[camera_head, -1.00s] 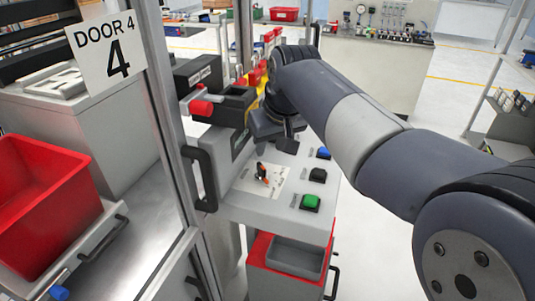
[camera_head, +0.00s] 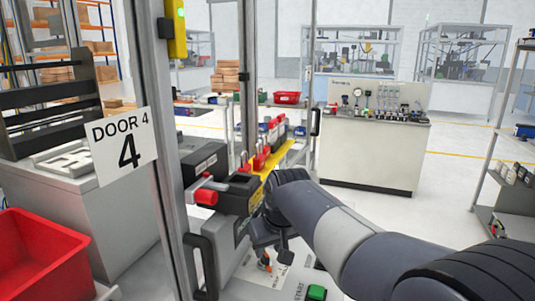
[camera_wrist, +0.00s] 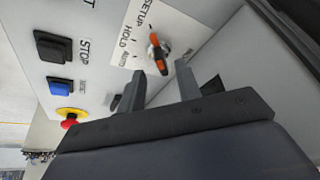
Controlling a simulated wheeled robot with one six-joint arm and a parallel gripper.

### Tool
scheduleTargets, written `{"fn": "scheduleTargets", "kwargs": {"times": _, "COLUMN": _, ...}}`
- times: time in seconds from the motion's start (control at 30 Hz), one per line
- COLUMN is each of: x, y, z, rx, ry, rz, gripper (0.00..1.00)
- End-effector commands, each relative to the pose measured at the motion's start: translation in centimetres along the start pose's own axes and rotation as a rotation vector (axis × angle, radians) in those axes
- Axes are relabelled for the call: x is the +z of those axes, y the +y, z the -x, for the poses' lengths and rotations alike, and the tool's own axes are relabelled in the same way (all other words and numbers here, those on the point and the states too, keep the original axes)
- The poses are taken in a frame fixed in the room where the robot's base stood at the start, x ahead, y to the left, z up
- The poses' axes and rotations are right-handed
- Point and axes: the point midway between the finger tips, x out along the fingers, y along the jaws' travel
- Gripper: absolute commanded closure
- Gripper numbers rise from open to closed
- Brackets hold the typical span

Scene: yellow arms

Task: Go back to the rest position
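My gripper (camera_head: 272,243) is low in the centre of the head view, in front of the machine's control panel. In the wrist view its two fingers (camera_wrist: 158,86) stand apart with nothing between them. An orange and black selector knob (camera_wrist: 158,54) lies just beyond the fingertips, on a white plate marked SETUP, HOLD and AUTO. The knob (camera_head: 265,264) also shows just below the gripper in the head view. I cannot tell whether a finger touches it.
The wrist view shows a black button (camera_wrist: 53,47), a blue button (camera_wrist: 60,90) and a red emergency stop (camera_wrist: 69,121). A green START button (camera_head: 316,293) is near my arm.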

Motion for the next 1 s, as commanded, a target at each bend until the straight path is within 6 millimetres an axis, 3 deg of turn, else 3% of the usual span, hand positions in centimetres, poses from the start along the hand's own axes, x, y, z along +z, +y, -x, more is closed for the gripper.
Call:
{"fn": "scheduleTargets", "kwargs": {"times": 0.1, "x": 0.1, "y": 0.0, "z": -1.9, "rx": -0.001, "ry": -0.003, "rz": 0.0, "gripper": 0.67}}
{"fn": "scheduleTargets", "kwargs": {"times": 0.3, "x": 0.0, "y": 0.0, "z": -3.5, "rx": 0.0, "ry": 0.0, "rz": 0.001, "gripper": 0.67}}
{"fn": "scheduleTargets", "kwargs": {"times": 0.77, "x": 0.0, "y": 0.0, "z": -3.2, "rx": -0.004, "ry": 0.001, "rz": 0.01, "gripper": 0.67}}
{"fn": "scheduleTargets", "kwargs": {"times": 1.0, "x": -0.1, "y": 0.0, "z": -0.3, "rx": 0.001, "ry": 0.006, "rz": 0.0, "gripper": 0.67}}
